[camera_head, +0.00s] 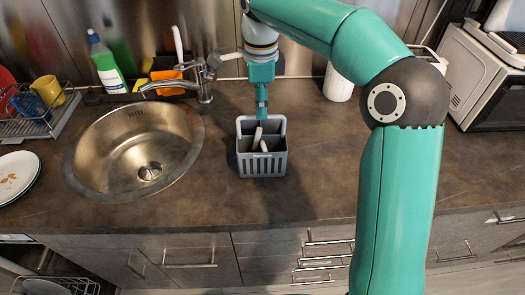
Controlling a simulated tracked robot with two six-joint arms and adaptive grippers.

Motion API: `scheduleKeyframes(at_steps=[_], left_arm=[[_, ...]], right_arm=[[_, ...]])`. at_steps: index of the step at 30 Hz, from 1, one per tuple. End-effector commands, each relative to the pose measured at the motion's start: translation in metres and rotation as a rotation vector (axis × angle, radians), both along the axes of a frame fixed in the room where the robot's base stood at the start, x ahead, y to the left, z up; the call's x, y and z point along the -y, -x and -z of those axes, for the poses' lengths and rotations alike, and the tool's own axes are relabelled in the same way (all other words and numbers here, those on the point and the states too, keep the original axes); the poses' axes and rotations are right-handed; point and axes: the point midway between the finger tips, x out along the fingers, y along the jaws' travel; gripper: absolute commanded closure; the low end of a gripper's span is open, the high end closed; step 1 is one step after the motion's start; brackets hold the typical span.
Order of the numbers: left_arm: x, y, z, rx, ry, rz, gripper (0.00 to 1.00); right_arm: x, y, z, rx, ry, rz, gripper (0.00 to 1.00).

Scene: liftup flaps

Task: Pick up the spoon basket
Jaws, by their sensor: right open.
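The spoon basket (262,169) is a grey slotted caddy with compartments, upright on the brown counter right of the sink. Light-coloured utensils (257,137) stick up inside it. My right gripper (261,114) points down at the basket's back rim, near its middle. It is open, though its fingers look narrow from this angle. I cannot tell whether the fingers are above the rim or around it. My right arm comes in from the right and arches over the counter. My left gripper is not in view.
A round metal sink (138,150) with a tap (203,80) is to the left. A white canister (338,83) stands behind my arm. The counter right of the basket is clear.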

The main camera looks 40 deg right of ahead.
Motion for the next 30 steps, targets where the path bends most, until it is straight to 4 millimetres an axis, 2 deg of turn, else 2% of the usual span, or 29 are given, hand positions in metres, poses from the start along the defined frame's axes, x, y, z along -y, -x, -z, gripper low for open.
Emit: scheduleKeyframes(at_steps=[6, 9, 30], left_arm=[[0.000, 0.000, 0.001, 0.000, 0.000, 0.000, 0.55], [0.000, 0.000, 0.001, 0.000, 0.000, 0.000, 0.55], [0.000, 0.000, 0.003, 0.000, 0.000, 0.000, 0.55]], right_arm=[[-0.001, 0.002, 0.032, -0.004, 0.000, -0.001, 0.60], [-0.002, 0.001, 0.042, -0.002, 0.000, -0.002, 0.60], [-0.002, 0.001, 0.048, -0.001, -0.001, -0.003, 0.60]])
